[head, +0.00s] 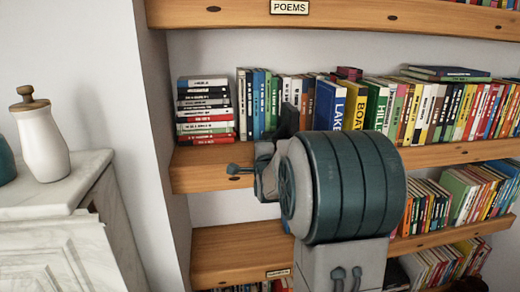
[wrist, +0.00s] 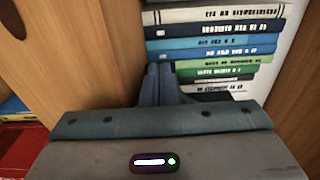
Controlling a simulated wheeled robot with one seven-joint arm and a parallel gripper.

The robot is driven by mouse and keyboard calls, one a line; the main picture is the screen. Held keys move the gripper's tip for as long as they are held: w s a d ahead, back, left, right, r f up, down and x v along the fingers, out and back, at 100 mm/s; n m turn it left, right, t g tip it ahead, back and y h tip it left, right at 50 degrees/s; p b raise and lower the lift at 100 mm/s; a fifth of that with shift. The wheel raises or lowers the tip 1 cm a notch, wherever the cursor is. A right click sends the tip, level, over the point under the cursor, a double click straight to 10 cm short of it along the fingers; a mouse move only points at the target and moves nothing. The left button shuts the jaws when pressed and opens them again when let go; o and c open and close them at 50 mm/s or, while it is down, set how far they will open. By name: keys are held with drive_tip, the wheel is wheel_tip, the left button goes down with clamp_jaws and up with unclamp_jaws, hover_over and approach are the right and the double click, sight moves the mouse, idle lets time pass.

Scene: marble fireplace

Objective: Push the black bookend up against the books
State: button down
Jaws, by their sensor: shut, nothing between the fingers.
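My gripper is shut and empty; its dark fingers (wrist: 158,84) show in the wrist view, pointing at the spines of the books (wrist: 215,45). In the head view my gripper (head: 268,165) is at the front of the middle shelf, largely covered by my arm. The upright books (head: 260,100) stand behind it. A dark upright shape (head: 288,120) shows just above my gripper, in front of pale books. I cannot tell whether it is the black bookend or my fingers. The bookend is not clearly seen in either view, and whether it touches the books is hidden.
A flat stack of books (head: 204,110) lies at the left end of the middle shelf (head: 205,165). More books (head: 440,108) fill the right side. A shelf (head: 330,22) is above. A marble mantel (head: 60,200) with a white jar (head: 42,140) stands at left.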

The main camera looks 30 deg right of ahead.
drive_tip(key=shift+s+d+b, duration=0.15)
drive_tip(key=shift+s+d, duration=0.05)
drive_tip(key=shift+d, duration=0.5)
drive_tip(key=shift+s+d+b, duration=0.15)
drive_tip(key=shift+s+d, duration=0.05)
drive_tip(key=shift+d, duration=0.5)
drive_tip(key=shift+s+d+p, duration=0.1)
drive_tip(key=shift+s+d, duration=0.15)
drive_tip(key=shift+d, duration=0.5)
drive_tip(key=shift+s+d+p, duration=0.15)
drive_tip(key=shift+s+d, duration=0.05)
drive_tip(key=shift+d, duration=0.55)
drive_tip(key=shift+s+d+p, duration=0.1)
drive_tip(key=shift+s+d, duration=0.15)
drive_tip(key=shift+d, duration=0.5)
drive_tip(key=shift+s+d+r+p, duration=0.1)
drive_tip(key=shift+s+d+p, duration=0.25)
drive_tip(key=shift+d, duration=0.7)
drive_tip(key=shift+s+d+f+p, duration=0.1)
drive_tip(key=shift+s+d+p, duration=0.3)
drive_tip(key=shift+d, duration=0.6)
drive_tip(key=shift+s+d+r+p, duration=0.15)
drive_tip(key=shift+d+p, duration=0.35)
drive_tip(key=shift+d, duration=0.55)
drive_tip(key=shift+s+d, duration=0.2)
drive_tip(key=shift+d, duration=0.5)
drive_tip(key=shift+d+p, duration=0.15)
drive_tip(key=shift+p, duration=0.2)
